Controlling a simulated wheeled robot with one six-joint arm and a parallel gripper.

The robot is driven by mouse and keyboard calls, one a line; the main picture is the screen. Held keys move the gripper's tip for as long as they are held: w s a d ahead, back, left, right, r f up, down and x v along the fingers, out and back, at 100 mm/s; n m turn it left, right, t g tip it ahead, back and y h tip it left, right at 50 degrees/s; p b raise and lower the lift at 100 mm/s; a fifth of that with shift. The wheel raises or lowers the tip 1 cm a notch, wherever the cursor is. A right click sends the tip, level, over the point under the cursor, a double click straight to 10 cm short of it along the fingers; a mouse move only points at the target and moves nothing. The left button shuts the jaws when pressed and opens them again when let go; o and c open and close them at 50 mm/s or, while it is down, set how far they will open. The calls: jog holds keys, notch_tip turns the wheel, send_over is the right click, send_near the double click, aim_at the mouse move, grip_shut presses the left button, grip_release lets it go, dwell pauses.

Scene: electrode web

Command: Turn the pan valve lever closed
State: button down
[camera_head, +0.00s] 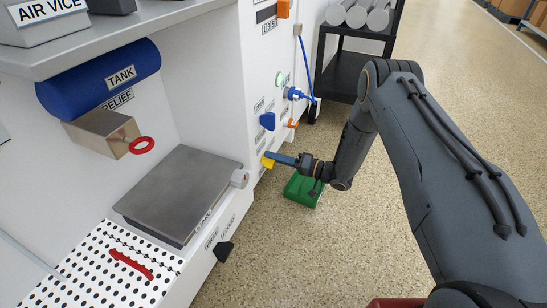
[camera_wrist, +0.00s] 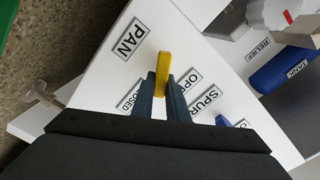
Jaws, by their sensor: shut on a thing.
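The pan valve lever is yellow and sits low on the white panel (camera_wrist: 120,60). In the head view the yellow lever (camera_head: 268,161) shows at the tip of my gripper (camera_head: 288,160). In the wrist view the yellow lever (camera_wrist: 163,70) stands between my two dark fingers, and my gripper (camera_wrist: 163,84) is shut on it. A PAN label (camera_wrist: 129,40) is above and left of the lever. A partly hidden label ending in "OSED" is beside the left finger, and one starting "OPE" is beside the right finger.
A blue lever (camera_head: 267,121) and an orange one (camera_head: 293,124) are above on the same panel. A green box (camera_head: 303,189) stands on the floor below my gripper. A black cart (camera_head: 350,70) is behind. The floor at right is clear.

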jog(key=m, duration=0.3)
jog(key=f+m, duration=0.1)
jog(key=m, duration=0.2)
jog(key=shift+w+b, duration=0.1)
jog(key=shift+b, duration=0.2)
jog(key=shift+m, duration=0.4)
jog(key=c, duration=1.7)
grip_release()
jog(key=shift+c, duration=0.2)
jog(key=shift+d, duration=0.1)
jog(key=p+v, duration=0.3)
jog(key=v, duration=0.4)
jog(key=shift+d, duration=0.35)
jog(key=shift+r, duration=0.1)
